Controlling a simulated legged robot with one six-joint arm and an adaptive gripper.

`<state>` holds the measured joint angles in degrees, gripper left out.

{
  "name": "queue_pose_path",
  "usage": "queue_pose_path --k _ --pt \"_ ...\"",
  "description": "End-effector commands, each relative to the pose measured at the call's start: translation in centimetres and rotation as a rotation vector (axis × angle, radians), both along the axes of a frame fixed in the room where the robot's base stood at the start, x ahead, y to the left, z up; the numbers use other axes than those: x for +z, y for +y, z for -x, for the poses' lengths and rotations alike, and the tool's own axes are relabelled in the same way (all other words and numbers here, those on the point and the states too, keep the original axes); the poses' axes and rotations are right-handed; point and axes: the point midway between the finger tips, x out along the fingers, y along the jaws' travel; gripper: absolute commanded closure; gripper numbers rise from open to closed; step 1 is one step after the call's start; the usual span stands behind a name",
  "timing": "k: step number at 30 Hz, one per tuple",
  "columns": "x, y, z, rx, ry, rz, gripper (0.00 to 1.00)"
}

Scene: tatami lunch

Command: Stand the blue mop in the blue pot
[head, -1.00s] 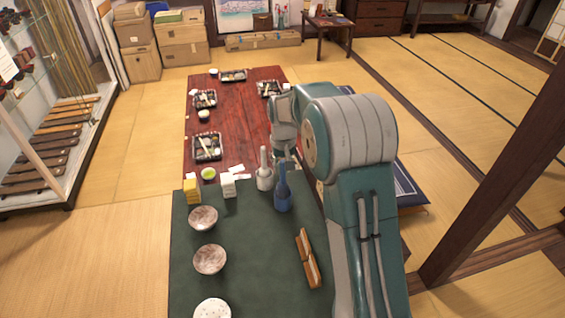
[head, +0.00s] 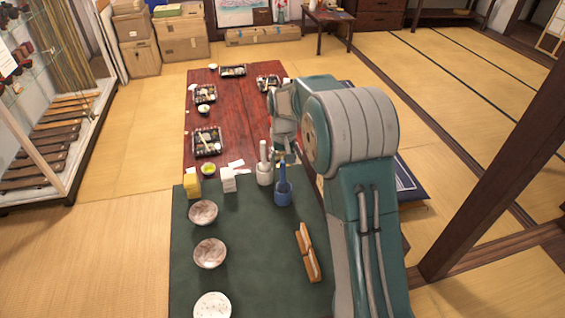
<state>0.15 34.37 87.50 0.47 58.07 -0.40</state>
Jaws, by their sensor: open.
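The blue mop (head: 283,172) stands upright in the blue pot (head: 283,199) on the dark green mat, with its handle rising above the rim. Its head is hidden inside the pot. My gripper (head: 289,154) is open just above and behind the mop handle, mostly hidden by my arm. It looks apart from the handle, though the small view leaves the exact gap unclear.
A white mop in a white pot (head: 264,177) stands just left of the blue pot. Yellow (head: 192,187) and white (head: 228,182) blocks, bowls (head: 210,254) and brown wooden pieces (head: 307,252) share the green mat (head: 255,280). The red table (head: 235,115) beyond holds trays.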

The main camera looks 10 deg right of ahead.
Motion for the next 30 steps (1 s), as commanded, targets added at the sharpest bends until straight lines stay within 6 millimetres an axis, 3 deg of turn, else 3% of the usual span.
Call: queue_pose_path --k 15,21,30 --pt "9.8 0.0 -0.2 0.0 -0.003 0.001 0.37" --pt "11.0 0.0 -0.1 0.0 0.0 0.001 0.37" --pt "11.1 0.0 -0.1 0.0 0.0 0.001 0.37"
